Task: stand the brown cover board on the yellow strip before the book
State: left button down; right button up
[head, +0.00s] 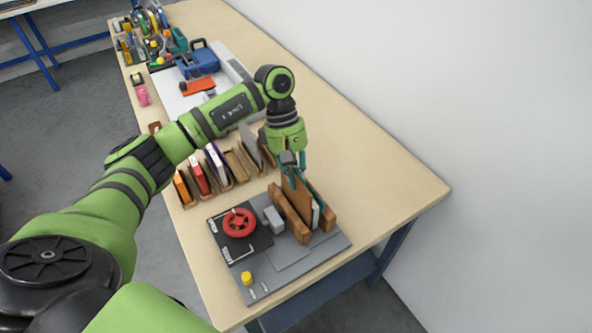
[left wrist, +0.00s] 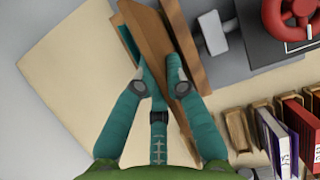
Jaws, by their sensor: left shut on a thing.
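My left gripper (head: 293,178) points down over the wooden press and is shut on the brown cover board (head: 298,200). The board stands upright between the press's two wooden beams. In the left wrist view the teal fingers (left wrist: 156,75) close around the board (left wrist: 152,32). The book (head: 316,213), with teal cover and pale pages, stands just right of the board in the head view; its teal edge shows in the left wrist view (left wrist: 126,38). Whether the board touches the book or the base is hidden. I cannot make out the yellow strip. My right gripper is not in view.
The press has a left beam (head: 288,214), a right beam (head: 326,207) and a red handwheel (head: 239,222) on a grey base (head: 290,262). A row of books (head: 199,178) in wooden holders stands close behind. The table's right side (head: 370,170) is clear.

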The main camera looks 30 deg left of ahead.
aim_at(295, 194)
pick_arm(q)
jog(key=shift+s+f, duration=0.1)
jog(key=shift+f, duration=0.5)
dwell(0.3)
jog(key=shift+b, duration=0.6)
dwell(0.4)
jog(key=shift+b, duration=0.45)
jog(key=shift+f+b, duration=0.65)
jog(key=c, duration=1.6)
grip_release()
